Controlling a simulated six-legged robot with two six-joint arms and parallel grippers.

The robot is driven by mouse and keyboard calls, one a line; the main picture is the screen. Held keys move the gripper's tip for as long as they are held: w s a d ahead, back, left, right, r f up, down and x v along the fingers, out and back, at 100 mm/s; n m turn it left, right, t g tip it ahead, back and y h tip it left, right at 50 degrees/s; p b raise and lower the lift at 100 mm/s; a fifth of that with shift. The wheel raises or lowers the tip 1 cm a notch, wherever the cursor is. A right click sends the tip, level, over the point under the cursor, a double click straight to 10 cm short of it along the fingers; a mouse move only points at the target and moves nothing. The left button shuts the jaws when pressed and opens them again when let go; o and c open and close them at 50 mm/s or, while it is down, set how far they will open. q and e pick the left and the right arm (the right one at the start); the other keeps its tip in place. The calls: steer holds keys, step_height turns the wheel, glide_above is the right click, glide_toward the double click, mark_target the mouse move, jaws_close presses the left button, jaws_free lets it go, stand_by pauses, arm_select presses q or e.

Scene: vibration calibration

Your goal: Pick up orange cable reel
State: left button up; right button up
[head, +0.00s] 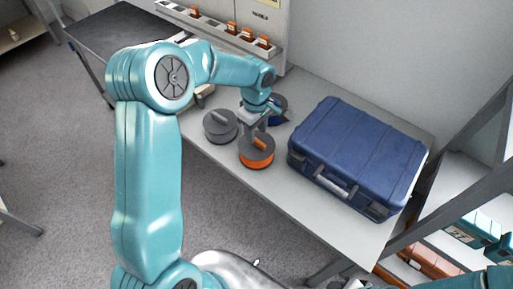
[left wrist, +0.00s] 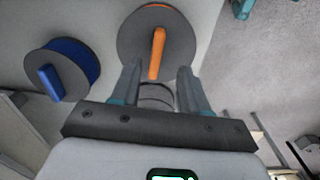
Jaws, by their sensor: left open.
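The orange cable reel (head: 257,158) stands on the table with its dark grey disc and orange handle facing up. In the left wrist view the orange cable reel (left wrist: 178,28) is ahead of the fingers, and its handle lines up with the gap between them. My left gripper (head: 259,124) is open and empty, just above and behind the reel in the head view. Both fingers of the left gripper (left wrist: 158,85) show in the wrist view, apart from the handle as far as I can tell. My right gripper is not in view.
A grey reel (head: 220,127) stands left of the orange one. A blue reel (head: 279,107) is behind my left gripper and shows in the wrist view (left wrist: 75,65). A blue suitcase (head: 357,150) fills the table's right part. A rack (head: 222,28) stands at the back.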

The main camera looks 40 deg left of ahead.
mark_target(257, 139)
arm_select(q)
steer(key=f, duration=0.2)
steer(key=w+f, duration=0.1)
steer(key=f, duration=0.1)
steer(key=shift+a+f+p, duration=0.1)
steer(key=shift+a+p, duration=0.1)
steer(key=shift+p, duration=0.15)
steer(key=shift+s+d, duration=0.15)
steer(key=shift+s, duration=0.2)
steer(key=shift+w, duration=0.25)
jaws_close()
steer(key=shift+s, duration=0.15)
